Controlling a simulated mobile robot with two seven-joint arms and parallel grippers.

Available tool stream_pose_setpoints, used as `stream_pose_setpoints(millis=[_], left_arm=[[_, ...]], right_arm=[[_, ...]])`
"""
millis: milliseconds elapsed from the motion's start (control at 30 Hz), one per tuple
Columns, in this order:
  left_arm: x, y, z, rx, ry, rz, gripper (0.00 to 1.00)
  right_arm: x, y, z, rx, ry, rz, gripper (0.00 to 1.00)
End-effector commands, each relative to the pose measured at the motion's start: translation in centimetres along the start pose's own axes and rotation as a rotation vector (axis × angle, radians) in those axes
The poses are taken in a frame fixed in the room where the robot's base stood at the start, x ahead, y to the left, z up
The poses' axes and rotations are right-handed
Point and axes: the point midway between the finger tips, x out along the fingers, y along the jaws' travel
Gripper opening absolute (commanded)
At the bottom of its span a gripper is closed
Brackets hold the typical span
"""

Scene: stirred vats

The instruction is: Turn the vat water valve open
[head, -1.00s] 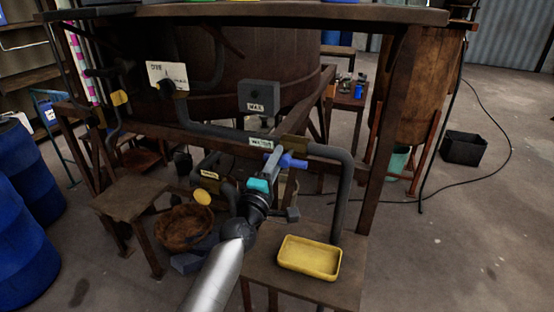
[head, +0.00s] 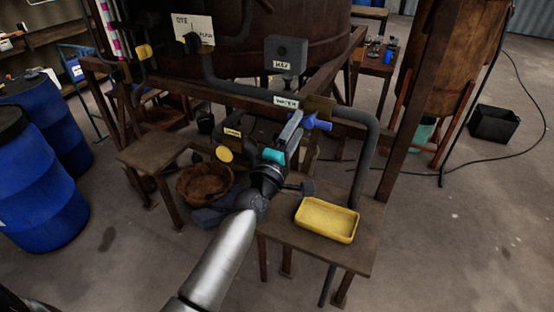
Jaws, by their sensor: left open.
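The water valve's blue handle (head: 318,123) sticks out to the right on the dark pipe, just below the "WATER" label (head: 286,101). My left gripper (head: 297,122) reaches up from the bottom of the head view and its fingers are at the left end of the blue handle. It is open. The fingers hide part of the valve, and I cannot tell whether they touch the handle. My right gripper is not in view.
A yellow tray (head: 327,220) stands on a low wooden table (head: 290,239) right of my arm. A yellow round handle (head: 224,154) and a brown basket (head: 205,183) are to the left. The big vat (head: 285,25) is behind the pipes. Blue barrels (head: 35,205) stand far left.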

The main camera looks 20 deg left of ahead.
Motion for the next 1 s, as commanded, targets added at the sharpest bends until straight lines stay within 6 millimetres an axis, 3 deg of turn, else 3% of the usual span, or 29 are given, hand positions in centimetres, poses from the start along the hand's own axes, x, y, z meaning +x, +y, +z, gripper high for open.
stream_pose_setpoints(millis=[600,1000], left_arm=[[-10.1,-0.2,0.0,0.001,-0.001,-0.003,0.53],[-11.9,0.0,0.0,0.000,0.000,0.000,0.53]], right_arm=[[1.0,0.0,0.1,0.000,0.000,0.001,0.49],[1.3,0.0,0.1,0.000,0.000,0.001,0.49]])
